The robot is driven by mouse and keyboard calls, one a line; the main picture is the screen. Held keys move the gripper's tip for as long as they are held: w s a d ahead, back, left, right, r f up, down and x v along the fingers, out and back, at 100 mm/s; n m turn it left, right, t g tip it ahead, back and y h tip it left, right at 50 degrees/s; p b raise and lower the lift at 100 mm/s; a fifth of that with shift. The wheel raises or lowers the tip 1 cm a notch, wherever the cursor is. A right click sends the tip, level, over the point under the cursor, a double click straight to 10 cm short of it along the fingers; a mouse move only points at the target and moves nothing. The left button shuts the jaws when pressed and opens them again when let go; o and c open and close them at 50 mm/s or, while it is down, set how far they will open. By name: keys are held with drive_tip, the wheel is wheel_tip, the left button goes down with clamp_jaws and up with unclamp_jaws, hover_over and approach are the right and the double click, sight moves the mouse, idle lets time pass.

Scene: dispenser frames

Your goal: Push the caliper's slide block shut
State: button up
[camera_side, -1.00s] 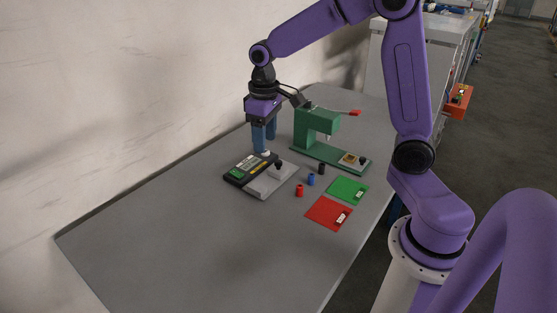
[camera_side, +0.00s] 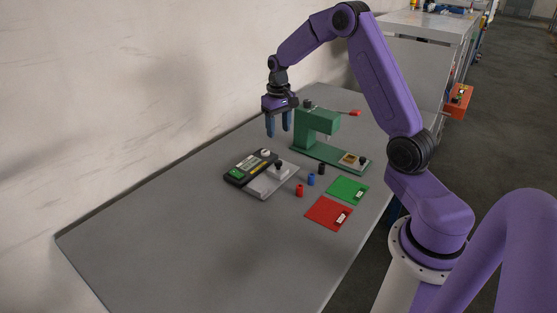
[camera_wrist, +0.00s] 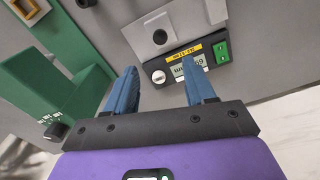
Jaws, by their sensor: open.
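The caliper (camera_side: 236,174) lies on the grey table as a dark body with a green patch, a yellow strip and a round white knob (camera_side: 265,153). A light grey plate (camera_side: 266,186) with a black knob (camera_side: 279,166) lies against its front side; this looks like the slide block part, though I cannot tell for sure. In the wrist view the dark body (camera_wrist: 206,77), its display and the grey plate (camera_wrist: 183,24) show beyond my fingers. My gripper (camera_side: 278,132) is open and empty, above and behind the caliper, fingers pointing down, touching nothing.
A green press-like stand (camera_side: 318,121) with a long base stands right of the caliper. A black, a blue (camera_side: 311,180) and a red (camera_side: 299,190) cylinder stand in front. A green card (camera_side: 346,189) and red card (camera_side: 327,212) lie further right. The table's near left is bare.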

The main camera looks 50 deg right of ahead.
sight(279, 162)
wheel_tip(279, 162, down, 13)
drive_tip(key=shift+r, duration=0.1)
idle(0.3)
clamp_jaws()
drive_tip(key=shift+a, duration=3.85)
